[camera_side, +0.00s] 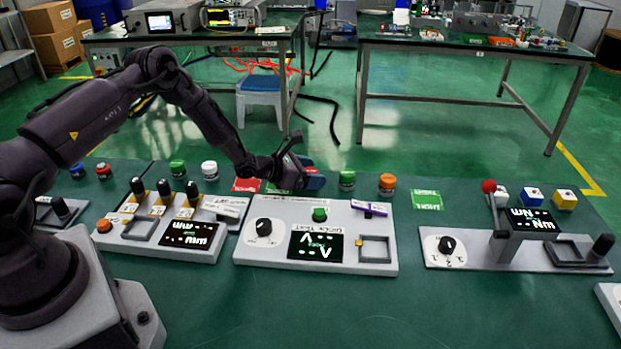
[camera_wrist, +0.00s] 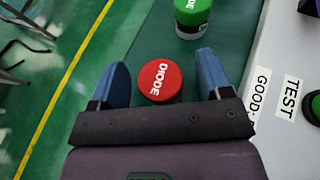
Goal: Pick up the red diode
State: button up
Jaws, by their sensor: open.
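The red diode (camera_wrist: 159,81) is a round piece with a red top marked "DIODE", seen in the wrist view. It lies between the two blue fingers of my gripper (camera_wrist: 159,82), with a gap on each side. My gripper is open and does not hold it. In the side view my gripper (camera_side: 312,176) is low over the back part of the table, behind the middle console.
A green-topped piece (camera_side: 347,180) and an orange-topped piece (camera_side: 387,184) stand right of my gripper. A white-topped piece (camera_side: 209,170) stands to its left. The middle console (camera_side: 275,212) is in front. The table's back edge is close behind.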

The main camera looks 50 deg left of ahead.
jog(key=c, duration=1)
jog(key=shift+c, duration=0.3)
jog(key=shift+r, duration=0.1)
